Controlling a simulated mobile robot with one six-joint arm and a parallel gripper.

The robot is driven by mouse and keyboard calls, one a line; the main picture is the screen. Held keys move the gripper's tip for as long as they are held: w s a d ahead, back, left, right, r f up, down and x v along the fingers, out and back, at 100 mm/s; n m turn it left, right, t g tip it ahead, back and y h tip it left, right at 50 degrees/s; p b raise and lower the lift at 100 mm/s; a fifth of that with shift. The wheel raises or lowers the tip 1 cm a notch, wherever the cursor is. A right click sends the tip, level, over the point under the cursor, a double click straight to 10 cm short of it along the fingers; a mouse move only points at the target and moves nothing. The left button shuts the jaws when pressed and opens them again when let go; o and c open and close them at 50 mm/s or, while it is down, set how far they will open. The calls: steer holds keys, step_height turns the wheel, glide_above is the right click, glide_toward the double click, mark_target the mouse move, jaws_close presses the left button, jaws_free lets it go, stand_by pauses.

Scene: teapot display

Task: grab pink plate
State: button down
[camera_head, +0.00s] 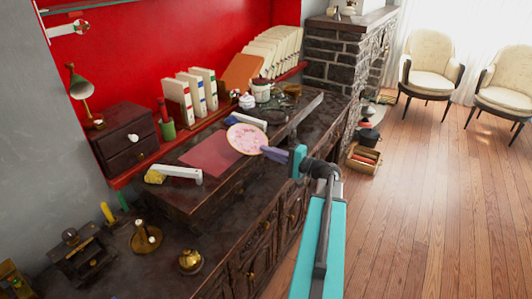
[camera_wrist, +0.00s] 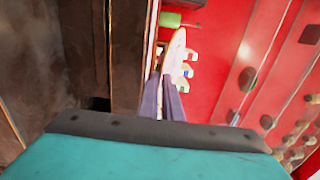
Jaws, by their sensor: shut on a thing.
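The pink plate (camera_head: 245,139) is round with a pale yellow rim and a darker pattern. In the head view it is above the dark wooden desk, beside the red mat. My gripper (camera_head: 265,151) reaches in from the right and is shut on the plate's right edge. In the wrist view the plate (camera_wrist: 176,52) shows nearly edge-on beyond my gripper's purple fingers (camera_wrist: 168,85). I cannot tell whether the plate still touches the desk.
The red mat (camera_head: 213,153) lies left of the plate. A white-and-yellow object (camera_head: 178,173) is at its left end. Binders (camera_head: 190,95) and a white jar (camera_head: 260,87) stand behind. A brass bell-like object (camera_head: 190,261) is in front. Open wooden floor (camera_head: 420,200) lies right.

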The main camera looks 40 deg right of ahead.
step_height(320, 180, up, 2)
steer(key=shift+s, duration=0.15)
stand_by(0.3)
steer(key=s+d+r, duration=0.1)
steer(key=s+r, duration=0.1)
steer(key=s, duration=0.4)
steer(key=s+d+r+p, duration=0.1)
steer(key=s+d+r, duration=0.1)
steer(key=s, duration=0.5)
steer(key=shift+s+d+r, duration=0.2)
steer(key=shift+r, duration=0.25)
